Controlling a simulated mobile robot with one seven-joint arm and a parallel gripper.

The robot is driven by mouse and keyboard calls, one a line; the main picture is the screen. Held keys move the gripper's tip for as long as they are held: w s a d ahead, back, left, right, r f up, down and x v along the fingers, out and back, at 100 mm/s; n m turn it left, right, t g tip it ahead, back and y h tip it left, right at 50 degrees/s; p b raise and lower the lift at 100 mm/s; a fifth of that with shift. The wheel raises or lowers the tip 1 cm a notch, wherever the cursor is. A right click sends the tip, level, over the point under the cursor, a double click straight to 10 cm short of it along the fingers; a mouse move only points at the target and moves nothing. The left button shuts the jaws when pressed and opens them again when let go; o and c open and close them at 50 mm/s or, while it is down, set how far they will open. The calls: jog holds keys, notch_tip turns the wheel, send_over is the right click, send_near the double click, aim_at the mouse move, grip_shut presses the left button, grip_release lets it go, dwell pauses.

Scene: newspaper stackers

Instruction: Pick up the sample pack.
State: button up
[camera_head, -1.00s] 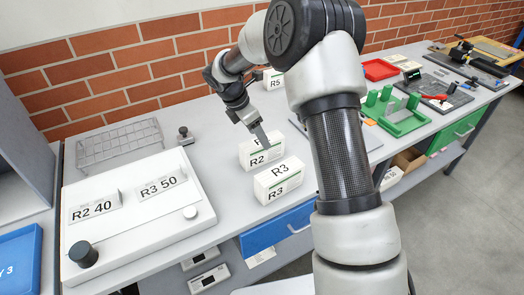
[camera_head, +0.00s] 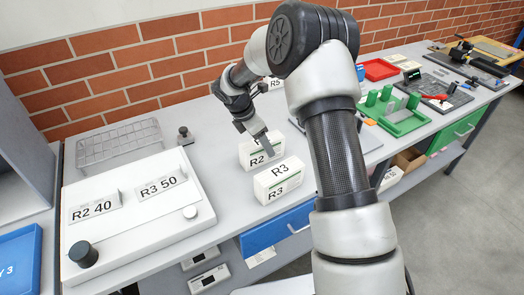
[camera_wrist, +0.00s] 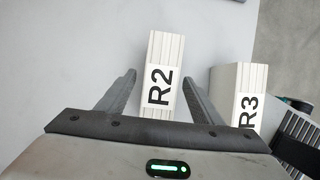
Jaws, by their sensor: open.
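A white pack marked R2 (camera_head: 252,159) stands upright on the grey bench. It also shows in the wrist view (camera_wrist: 164,48), between the two fingers in the picture. My gripper (camera_head: 268,150) is open at the top of the R2 pack. A second white pack marked R3 (camera_head: 279,181) stands nearer the bench front, also seen in the wrist view (camera_wrist: 240,90).
A white board with R2 40 and R3 50 labels (camera_head: 130,235) lies at left, with a wire rack (camera_head: 118,145) behind it. An R5 pack (camera_head: 274,82) stands further back. A green tray (camera_head: 400,122) and red tray (camera_head: 380,69) are at right.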

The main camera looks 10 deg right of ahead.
jog(key=shift+r, duration=0.1)
grip_shut()
dwell(0.3)
